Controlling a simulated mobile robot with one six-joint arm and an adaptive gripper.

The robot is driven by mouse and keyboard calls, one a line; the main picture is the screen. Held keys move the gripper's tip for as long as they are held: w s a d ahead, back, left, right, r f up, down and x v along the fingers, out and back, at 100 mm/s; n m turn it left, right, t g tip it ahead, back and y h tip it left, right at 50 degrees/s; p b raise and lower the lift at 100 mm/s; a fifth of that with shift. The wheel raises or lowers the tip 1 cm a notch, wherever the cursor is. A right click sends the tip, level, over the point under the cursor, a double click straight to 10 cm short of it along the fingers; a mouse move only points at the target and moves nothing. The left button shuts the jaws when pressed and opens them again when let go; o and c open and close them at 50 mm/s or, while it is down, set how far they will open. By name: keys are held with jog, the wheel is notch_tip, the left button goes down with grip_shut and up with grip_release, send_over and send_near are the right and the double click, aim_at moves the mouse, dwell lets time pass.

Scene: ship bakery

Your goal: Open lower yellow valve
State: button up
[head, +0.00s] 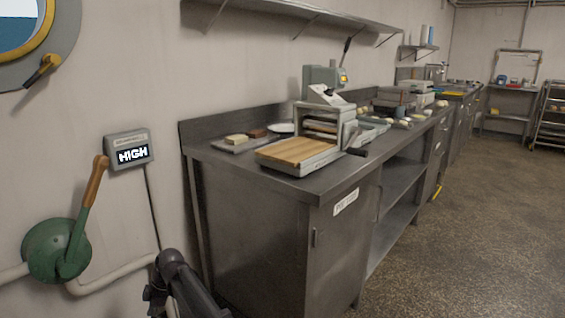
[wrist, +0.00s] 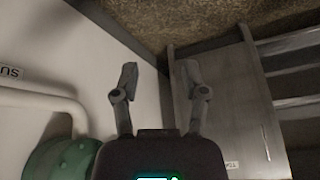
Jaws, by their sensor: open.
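No yellow valve shows in either view. A green valve (head: 55,248) with an orange-brown handle (head: 95,182) pointing up is on the wall at the left of the head view. Its green body (wrist: 62,158) also shows at the lower left of the wrist view, beside my gripper and apart from the fingers. My gripper (wrist: 160,73) is open and empty, its two fingers spread over the gap between wall and counter. In the head view, a dark part of my arm is at the bottom, right of the green valve.
A display (head: 130,152) reading HIGH hangs above a pale wall pipe (head: 118,278). A steel counter (head: 250,225) with a press (head: 325,120) on it stands close to the right. A porthole (head: 62,45) is at the upper left. The speckled floor (head: 480,230) is open at the right.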

jog(key=w+d+m+t+h+p, duration=0.2)
jog(key=d+m, duration=0.9)
jog(key=d, duration=1.9)
jog(key=s+d+m+h, duration=0.1)
jog(key=s+d+m, duration=0.25)
jog(key=d, duration=0.45)
jog(key=s+d+m+t+h, duration=0.1)
jog(key=s+d+m, duration=0.1)
jog(key=d+m, duration=0.5)
jog(key=s+d+m, duration=0.2)
jog(key=s+d, duration=0.1)
jog(key=d, duration=0.7)
notch_tip(320, 180, up, 39)
jog(key=p, duration=3.8)
jog(key=shift+w+p, duration=0.35)
jog(key=shift+a+f, duration=0.1)
jog(key=shift+f, duration=0.05)
